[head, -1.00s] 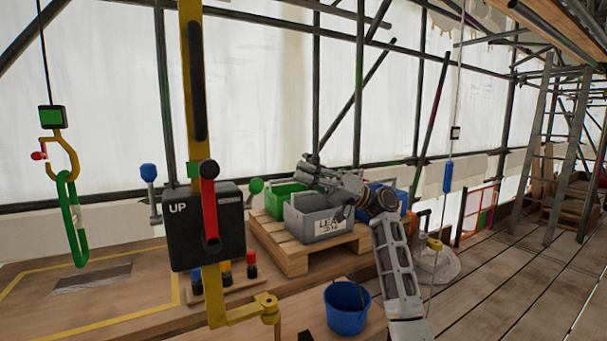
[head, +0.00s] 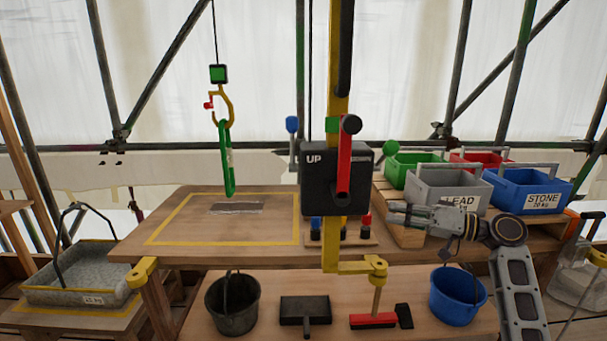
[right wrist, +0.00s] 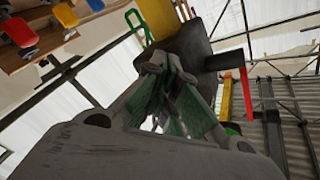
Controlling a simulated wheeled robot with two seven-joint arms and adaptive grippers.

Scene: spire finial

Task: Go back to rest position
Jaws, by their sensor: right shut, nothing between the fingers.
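My right gripper (head: 400,214) is in the head view, its arm coming in from the lower right. Its fingers point left, in front of the pallet's left end and right of the black control box (head: 325,182) marked UP. The fingers are shut and empty. In the right wrist view the closed fingers (right wrist: 160,85) show in the middle, with the control box (right wrist: 223,47) and its red lever beyond them. My left gripper is not in the head view.
A wooden bench (head: 180,250) with a yellow-taped area lies left of the control box. A green link (head: 227,160) hangs from a hook over it. Grey LEAD (head: 420,187) and blue STONE (head: 525,188) crates stand on the pallet behind my right arm. A blue bucket (head: 458,300) is below.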

